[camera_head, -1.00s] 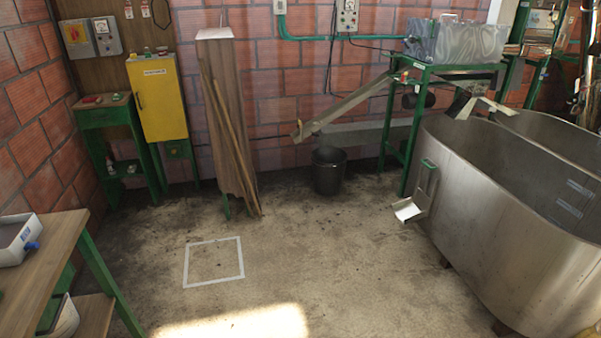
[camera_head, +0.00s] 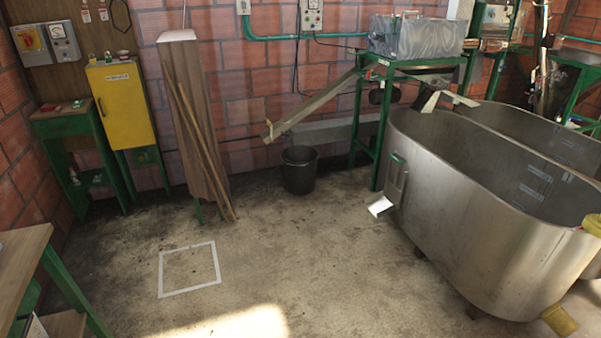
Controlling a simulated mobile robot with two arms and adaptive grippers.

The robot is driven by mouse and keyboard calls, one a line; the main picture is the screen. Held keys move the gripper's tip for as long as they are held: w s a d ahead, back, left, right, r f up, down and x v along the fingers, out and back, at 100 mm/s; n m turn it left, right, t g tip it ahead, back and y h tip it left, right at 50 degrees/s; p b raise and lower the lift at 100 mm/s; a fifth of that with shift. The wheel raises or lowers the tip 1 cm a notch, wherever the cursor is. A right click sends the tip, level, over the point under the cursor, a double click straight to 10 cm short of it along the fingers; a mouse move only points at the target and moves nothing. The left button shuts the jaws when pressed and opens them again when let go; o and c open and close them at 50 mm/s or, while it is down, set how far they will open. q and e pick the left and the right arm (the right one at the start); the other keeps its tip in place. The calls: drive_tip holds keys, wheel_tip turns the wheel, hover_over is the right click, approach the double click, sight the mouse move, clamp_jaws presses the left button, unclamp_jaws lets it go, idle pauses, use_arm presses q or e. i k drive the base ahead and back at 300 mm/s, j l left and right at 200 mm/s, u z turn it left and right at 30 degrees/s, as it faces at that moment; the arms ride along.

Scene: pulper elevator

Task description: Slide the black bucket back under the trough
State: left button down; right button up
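The black bucket (camera_head: 299,172) stands upright on the concrete floor near the back brick wall, with its handle showing at the rim. The metal trough (camera_head: 312,106) slopes down to the left from the green stand (camera_head: 372,130). Its low end hangs above and slightly left of the bucket in the picture; I cannot tell exactly how they line up in depth. Neither of my grippers shows in the head view.
Boards (camera_head: 197,120) lean left of the bucket. A yellow cabinet (camera_head: 125,105) and a wooden table (camera_head: 22,262) are at the left. The floor around the white taped square (camera_head: 189,270) is clear.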

sight(300, 171)
drive_tip(key=i+z, duration=0.2)
drive_tip(key=i, duration=2.75)
drive_tip(key=i+j+z, duration=0.1)
drive_tip(key=i+z, duration=0.2)
drive_tip(key=i, duration=0.25)
drive_tip(key=i+j+z, duration=0.25)
drive_tip(key=i, duration=0.25)
drive_tip(key=i+j+z, duration=0.3)
drive_tip(key=i, duration=0.25)
